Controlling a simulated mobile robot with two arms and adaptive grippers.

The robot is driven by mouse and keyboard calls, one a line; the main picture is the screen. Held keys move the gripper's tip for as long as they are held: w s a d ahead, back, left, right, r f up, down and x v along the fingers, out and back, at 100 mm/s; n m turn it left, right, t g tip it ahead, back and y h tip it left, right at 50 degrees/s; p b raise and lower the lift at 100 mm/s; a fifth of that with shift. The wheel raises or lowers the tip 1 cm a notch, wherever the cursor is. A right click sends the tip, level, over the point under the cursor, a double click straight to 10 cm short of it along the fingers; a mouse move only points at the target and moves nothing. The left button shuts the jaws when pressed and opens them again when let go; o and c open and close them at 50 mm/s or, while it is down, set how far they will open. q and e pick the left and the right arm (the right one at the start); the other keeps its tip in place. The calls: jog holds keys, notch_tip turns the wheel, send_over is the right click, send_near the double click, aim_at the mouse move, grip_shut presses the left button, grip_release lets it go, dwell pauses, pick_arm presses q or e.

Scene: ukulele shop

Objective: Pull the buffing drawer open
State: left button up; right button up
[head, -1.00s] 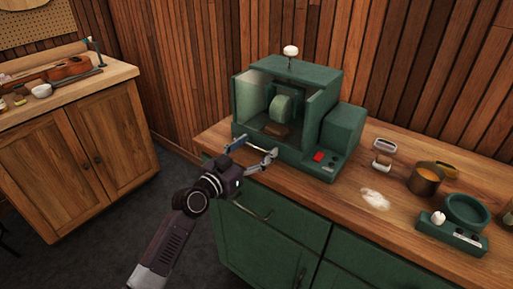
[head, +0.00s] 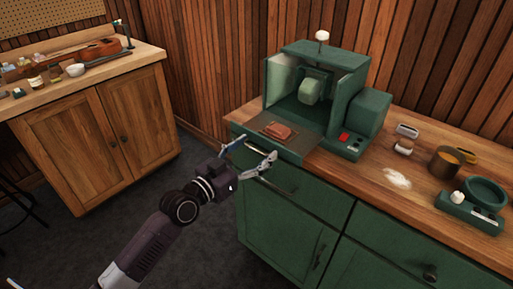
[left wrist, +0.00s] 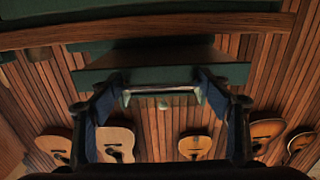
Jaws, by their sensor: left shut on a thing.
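The green buffing machine (head: 372,118) stands on the wooden counter, with its wheel (head: 312,91) inside the open housing. Its buffing drawer (head: 307,141) is out toward me past the housing front, with a brown block (head: 277,131) lying on it. My left gripper (head: 252,155) is at the drawer's front, its fingers spread around the handle's two ends. In the left wrist view, the pale bar handle (left wrist: 160,89) lies between the blue-padded fingers, and the gripper is shut on it. My right gripper is not in view.
Green cabinet doors and drawers (head: 290,232) sit below the counter. White powder (head: 397,179), a brass cup (head: 446,161) and a small green device (head: 470,212) are to the right. A wooden cabinet (head: 105,140) with an instrument on top stands left. Dark floor between is clear.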

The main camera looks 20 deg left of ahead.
pick_arm(q)
jog(key=o, duration=1.4)
jog(key=shift+d, duration=0.1)
jog(key=shift+v, duration=5.95)
